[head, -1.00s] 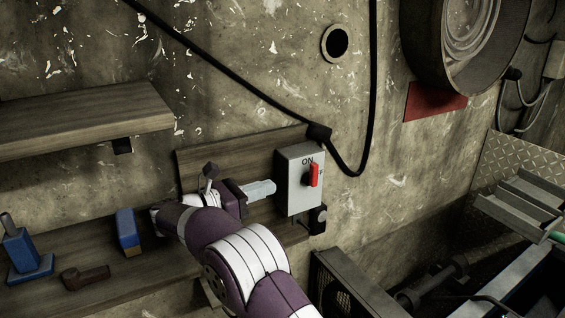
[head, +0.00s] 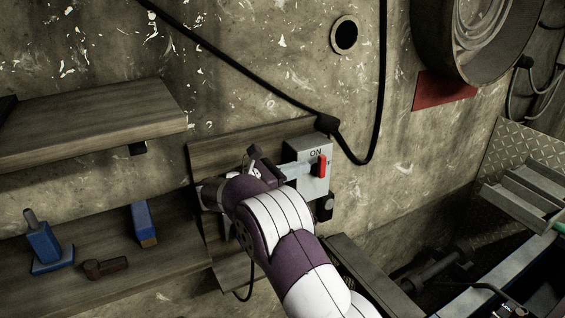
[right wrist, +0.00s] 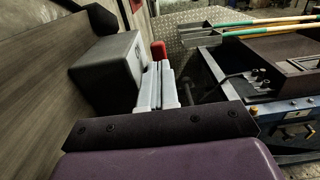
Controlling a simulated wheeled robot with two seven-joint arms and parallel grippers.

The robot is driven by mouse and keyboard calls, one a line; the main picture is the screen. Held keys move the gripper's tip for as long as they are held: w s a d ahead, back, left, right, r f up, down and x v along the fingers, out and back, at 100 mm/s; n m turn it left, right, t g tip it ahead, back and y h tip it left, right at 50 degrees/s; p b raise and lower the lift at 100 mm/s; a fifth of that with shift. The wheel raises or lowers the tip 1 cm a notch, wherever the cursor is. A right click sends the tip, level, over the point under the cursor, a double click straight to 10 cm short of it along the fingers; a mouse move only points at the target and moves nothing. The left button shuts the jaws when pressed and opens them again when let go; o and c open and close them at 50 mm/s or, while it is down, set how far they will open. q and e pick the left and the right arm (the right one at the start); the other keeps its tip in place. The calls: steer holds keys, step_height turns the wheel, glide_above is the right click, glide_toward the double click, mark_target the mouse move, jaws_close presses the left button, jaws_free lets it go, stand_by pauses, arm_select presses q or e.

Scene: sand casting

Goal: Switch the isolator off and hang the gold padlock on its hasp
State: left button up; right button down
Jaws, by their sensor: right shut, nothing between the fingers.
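The isolator is a grey box (head: 317,186) on a wooden board on the wall, with "ON" printed near its top. Its red handle (head: 321,166) stands upright on the front; it also shows in the right wrist view (right wrist: 158,50). My right gripper (head: 304,170) is shut and empty, its pale fingers in front of the box's face just left of the handle. In the right wrist view the fingers (right wrist: 160,86) lie alongside the grey box (right wrist: 108,68); I cannot tell whether they touch the handle. A dark fitting (head: 324,208) sits below the box. I see no gold padlock. My left gripper is out of view.
A wooden shelf (head: 90,125) is at upper left. A lower shelf (head: 180,270) holds a blue tool (head: 43,246), a blue block (head: 143,222) and a brown piece (head: 105,268). A black cable (head: 240,70) runs to the box. Metal equipment stands at right.

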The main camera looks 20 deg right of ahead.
mark_target(320, 166)
steer(key=shift+w+d+r+p, duration=0.15)
steer(key=shift+d+p, duration=0.35)
steer(key=shift+d, duration=0.65)
steer(key=shift+w+d+f, duration=0.15)
steer(key=shift+d+f, duration=0.1)
steer(key=shift+d, duration=0.05)
